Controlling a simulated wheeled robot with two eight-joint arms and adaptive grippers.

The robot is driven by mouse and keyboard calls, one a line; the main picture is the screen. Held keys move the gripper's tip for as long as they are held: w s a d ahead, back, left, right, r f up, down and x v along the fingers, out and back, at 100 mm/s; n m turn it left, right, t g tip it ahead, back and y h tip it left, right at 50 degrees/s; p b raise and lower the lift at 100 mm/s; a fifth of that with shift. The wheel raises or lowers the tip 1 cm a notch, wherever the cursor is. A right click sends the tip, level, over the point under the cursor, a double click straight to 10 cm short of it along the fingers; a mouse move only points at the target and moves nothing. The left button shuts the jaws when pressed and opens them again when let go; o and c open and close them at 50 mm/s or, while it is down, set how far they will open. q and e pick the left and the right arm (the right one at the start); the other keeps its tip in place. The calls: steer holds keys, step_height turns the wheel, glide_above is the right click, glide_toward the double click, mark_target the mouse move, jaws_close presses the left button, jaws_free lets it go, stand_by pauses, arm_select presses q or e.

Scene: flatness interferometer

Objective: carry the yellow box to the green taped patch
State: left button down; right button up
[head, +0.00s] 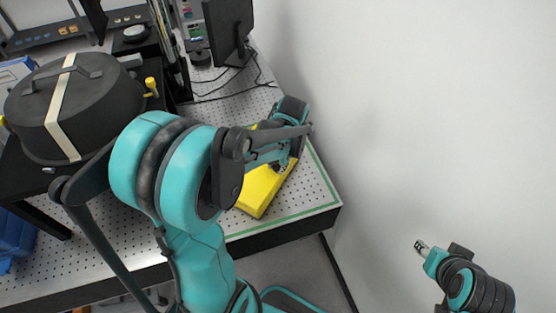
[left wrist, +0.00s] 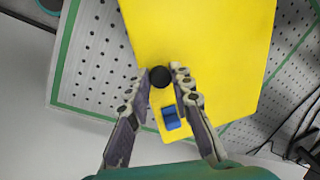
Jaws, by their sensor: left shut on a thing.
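The yellow box (head: 260,190) is over the front right corner of the perforated table, inside the green tape lines (head: 286,219). I cannot tell whether it rests on the table or hangs just above. In the left wrist view the yellow box (left wrist: 205,45) has a black knob (left wrist: 160,76) and a blue part (left wrist: 171,118). My left gripper (head: 277,163) is shut on the black knob, its fingers on either side in the left wrist view (left wrist: 160,82). My left arm hides part of the box in the head view. My right gripper (head: 422,247) is small at the lower right, empty-looking, away from the table.
A large black lidded drum (head: 105,112) with a pale strap stands on a black stand at the left. A monitor (head: 228,30) and loose cables (head: 225,93) are at the back. A white wall (head: 420,110) borders the table's right side.

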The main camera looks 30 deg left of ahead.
arm_select(q)
steer(key=shift+f, duration=0.3)
steer(key=shift+r, duration=0.1)
steer(key=c, duration=1.3)
jaws_free()
steer(key=shift+c, duration=0.2)
step_height(320, 180, up, 12)
steer(key=d+p, duration=0.2)
steer(key=p, duration=0.1)
steer(key=s+d+t+h, duration=0.2)
steer(key=s+d+t, duration=0.5)
steer(key=s+d, duration=0.1)
steer(key=shift+s+d+r, duration=0.25)
steer(key=shift+s+r, duration=0.2)
steer(key=shift+s, duration=0.05)
